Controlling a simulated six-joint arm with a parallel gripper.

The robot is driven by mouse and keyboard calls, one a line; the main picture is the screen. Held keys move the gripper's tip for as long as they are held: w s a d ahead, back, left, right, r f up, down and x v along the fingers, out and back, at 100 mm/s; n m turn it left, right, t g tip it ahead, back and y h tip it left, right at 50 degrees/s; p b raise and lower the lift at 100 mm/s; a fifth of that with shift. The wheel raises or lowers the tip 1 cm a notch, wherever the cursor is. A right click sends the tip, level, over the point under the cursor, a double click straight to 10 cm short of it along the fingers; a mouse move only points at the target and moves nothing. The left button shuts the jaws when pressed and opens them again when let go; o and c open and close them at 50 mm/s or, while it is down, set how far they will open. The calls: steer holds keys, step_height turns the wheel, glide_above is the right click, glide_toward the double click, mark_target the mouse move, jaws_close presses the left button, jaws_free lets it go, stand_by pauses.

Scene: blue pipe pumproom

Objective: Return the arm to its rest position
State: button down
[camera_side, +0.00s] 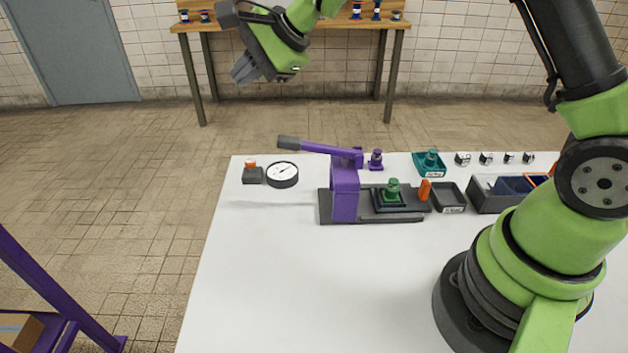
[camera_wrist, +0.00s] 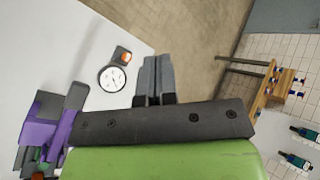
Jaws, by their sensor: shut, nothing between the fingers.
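My gripper (camera_side: 243,70) is raised at the top left of the side view, off the far left corner of the white table (camera_side: 290,290). It points down and to the left, well above the table's height. Its fingers are together with nothing between them. In the wrist view the shut grey fingers (camera_wrist: 155,78) show at the middle, with the table behind on the left and the tiled floor behind on the right. My green arm runs from its base at the right of the table up out of the side view, so part of it is hidden.
A purple lever press (camera_side: 345,190) with a raised handle stands mid-table, a green part on its base. A dial gauge (camera_side: 282,174) and an orange-topped button box (camera_side: 251,172) are to its left. Dark trays (camera_side: 449,197) sit to its right. A wooden bench (camera_side: 340,22) stands behind.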

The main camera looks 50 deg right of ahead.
steer(key=s+r+n+g+h, duration=0.1)
steer(key=s+r+n, duration=0.4)
steer(key=s, duration=0.6)
steer(key=s+r+n, duration=0.4)
steer(key=s+r, duration=0.1)
steer(key=s, duration=0.5)
steer(key=s+d+f+n+h, duration=0.2)
steer(key=s+d+n, duration=0.1)
steer(key=s, duration=0.6)
steer(key=shift+s+d+n, duration=0.15)
steer(key=shift+n, duration=0.15)
